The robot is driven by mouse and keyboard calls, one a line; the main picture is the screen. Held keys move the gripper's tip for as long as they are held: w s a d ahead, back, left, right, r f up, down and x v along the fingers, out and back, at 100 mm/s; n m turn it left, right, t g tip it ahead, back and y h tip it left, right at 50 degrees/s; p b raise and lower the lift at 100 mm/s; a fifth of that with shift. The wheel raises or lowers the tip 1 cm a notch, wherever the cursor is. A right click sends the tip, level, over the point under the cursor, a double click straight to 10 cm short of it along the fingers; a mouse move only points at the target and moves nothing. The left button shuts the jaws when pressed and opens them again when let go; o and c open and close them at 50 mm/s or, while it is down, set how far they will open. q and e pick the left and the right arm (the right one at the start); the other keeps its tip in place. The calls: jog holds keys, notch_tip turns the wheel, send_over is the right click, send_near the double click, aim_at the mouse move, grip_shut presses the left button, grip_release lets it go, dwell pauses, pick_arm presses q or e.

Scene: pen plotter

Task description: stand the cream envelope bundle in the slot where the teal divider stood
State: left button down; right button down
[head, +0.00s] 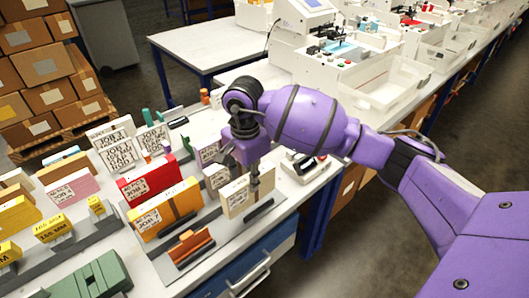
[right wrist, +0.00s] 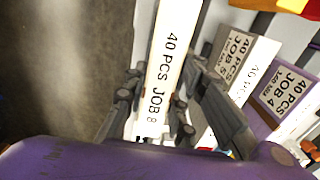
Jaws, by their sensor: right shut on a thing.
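The cream envelope bundle (head: 236,199) is upright, with a printed label on its face, near the right end of the table rack. My right gripper (head: 254,183) comes down from above and is shut on it. In the right wrist view the bundle (right wrist: 166,70) sits between the two dark fingers (right wrist: 158,105), its edge reading "40 PCS JOB 8". Whether its bottom touches the rack is hard to tell. A dark empty slot piece (head: 258,211) lies just in front of it. No standing teal divider can be made out for sure. My left gripper is out of view.
A yellow bundle (head: 180,204) and a red bundle (head: 133,187) stand left of the cream one. An orange-brown piece (head: 190,246) sits in front. A white device (head: 305,168) is close on the right. A green holder (head: 92,280) is at lower left.

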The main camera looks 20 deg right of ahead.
notch_tip(320, 180, down, 7)
jog(key=w+d, duration=0.1)
jog(key=w, duration=0.1)
jog(key=shift+w+d, duration=0.35)
jog(key=shift+d, duration=0.05)
jog(key=shift+f, duration=0.25)
jog(key=c, duration=1.5)
grip_release()
jog(key=shift+o, duration=0.2)
